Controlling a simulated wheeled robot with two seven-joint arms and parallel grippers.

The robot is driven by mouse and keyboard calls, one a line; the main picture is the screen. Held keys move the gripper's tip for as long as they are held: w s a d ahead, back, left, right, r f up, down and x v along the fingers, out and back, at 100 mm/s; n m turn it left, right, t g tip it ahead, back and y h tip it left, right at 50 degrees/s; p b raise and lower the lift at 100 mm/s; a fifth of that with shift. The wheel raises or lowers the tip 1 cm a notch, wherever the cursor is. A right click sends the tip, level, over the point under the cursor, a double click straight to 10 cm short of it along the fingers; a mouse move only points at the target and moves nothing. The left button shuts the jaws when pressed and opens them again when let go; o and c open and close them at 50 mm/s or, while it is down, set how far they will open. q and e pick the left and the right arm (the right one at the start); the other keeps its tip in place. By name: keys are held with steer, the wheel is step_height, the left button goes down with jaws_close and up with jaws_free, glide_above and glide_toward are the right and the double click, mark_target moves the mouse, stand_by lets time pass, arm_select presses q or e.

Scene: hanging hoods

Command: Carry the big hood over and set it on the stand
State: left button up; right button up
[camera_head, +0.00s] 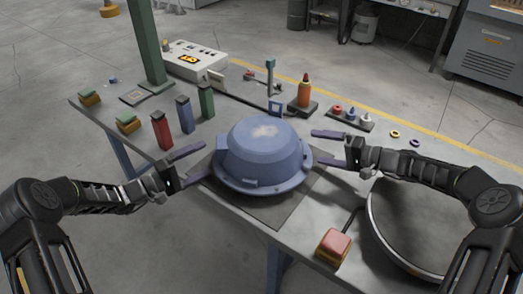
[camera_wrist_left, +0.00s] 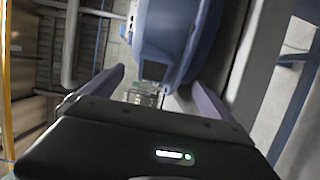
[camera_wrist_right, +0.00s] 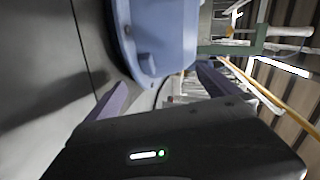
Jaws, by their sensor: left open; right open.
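The big hood (camera_head: 262,155) is a blue dome with a wide flange, sitting rim down on a dark square mat (camera_head: 275,213) on the table. My left gripper (camera_head: 206,162) is open at the hood's left side, its fingers close to the flange. My right gripper (camera_head: 316,147) is open at the hood's right side. The hood also shows in the left wrist view (camera_wrist_left: 165,40) and the right wrist view (camera_wrist_right: 160,35), near the open fingers; contact cannot be told. I cannot tell for sure which thing is the stand.
A green post (camera_head: 148,45) rises behind left. Red, blue and green blocks (camera_head: 184,114) stand left of the hood. A control box (camera_head: 195,60) and an orange bottle (camera_head: 304,92) are behind. A red button (camera_head: 333,246) and a large round rimmed thing (camera_head: 376,228) lie at front right.

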mark_target(309, 154)
arm_select(q)
steer(key=shift+x, duration=2.25)
arm_select(e)
steer(key=shift+x, duration=2.25)
